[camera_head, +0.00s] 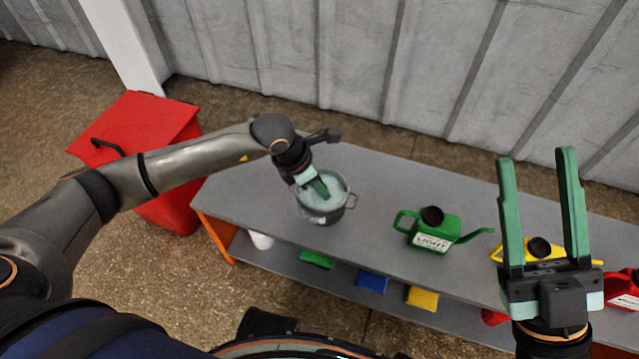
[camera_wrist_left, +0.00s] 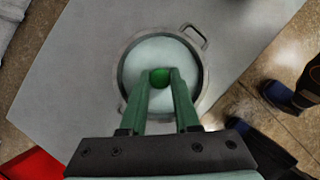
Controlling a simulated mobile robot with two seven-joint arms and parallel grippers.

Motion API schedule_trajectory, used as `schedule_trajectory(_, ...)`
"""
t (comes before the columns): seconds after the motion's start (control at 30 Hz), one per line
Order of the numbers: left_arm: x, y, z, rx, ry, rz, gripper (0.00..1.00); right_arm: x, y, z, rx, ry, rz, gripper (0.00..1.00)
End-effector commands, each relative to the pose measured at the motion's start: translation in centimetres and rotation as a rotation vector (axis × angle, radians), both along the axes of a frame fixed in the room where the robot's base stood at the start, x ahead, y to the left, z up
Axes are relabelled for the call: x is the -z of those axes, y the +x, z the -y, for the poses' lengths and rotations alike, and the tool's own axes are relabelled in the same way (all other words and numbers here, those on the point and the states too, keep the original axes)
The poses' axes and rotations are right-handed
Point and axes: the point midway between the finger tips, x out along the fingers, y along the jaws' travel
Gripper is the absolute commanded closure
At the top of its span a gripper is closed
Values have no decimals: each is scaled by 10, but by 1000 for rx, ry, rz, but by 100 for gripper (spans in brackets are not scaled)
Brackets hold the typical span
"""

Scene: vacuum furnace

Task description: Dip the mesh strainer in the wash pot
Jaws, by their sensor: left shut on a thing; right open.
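The wash pot (camera_head: 312,214) is a grey metal pot with side handles, standing on the grey bench top and filled with pale green-white liquid. It also shows in the left wrist view (camera_wrist_left: 122,75). My left gripper (camera_head: 321,188) reaches down over the pot. In the left wrist view its fingers (camera_wrist_left: 160,77) are shut on a rounded green end (camera_wrist_left: 159,79), which I take for the mesh strainer's handle. The mesh is not visible; whether it is in the liquid I cannot tell. My right gripper (camera_head: 537,156) is open and empty, raised at the right.
A green oil can (camera_head: 434,238) stands right of the pot. A yellow can (camera_head: 545,252) is partly behind my right gripper, with a red can (camera_head: 622,290) beyond. The lower shelf holds coloured blocks. A red bin (camera_head: 135,125) stands left of the bench (camera_head: 385,190).

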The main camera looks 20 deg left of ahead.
Motion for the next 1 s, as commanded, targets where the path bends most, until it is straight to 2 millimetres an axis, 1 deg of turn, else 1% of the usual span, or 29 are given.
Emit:
schedule_trajectory(0.2, -20, 1, 0, 0, -1, 2, 100, -17, -1, 2, -5, 14, 3, 50)
schedule_trajectory(1.0, -83, 1, 0, 0, -1, 2, 100, -73, -3, 8, 1, 34, 36, 50)
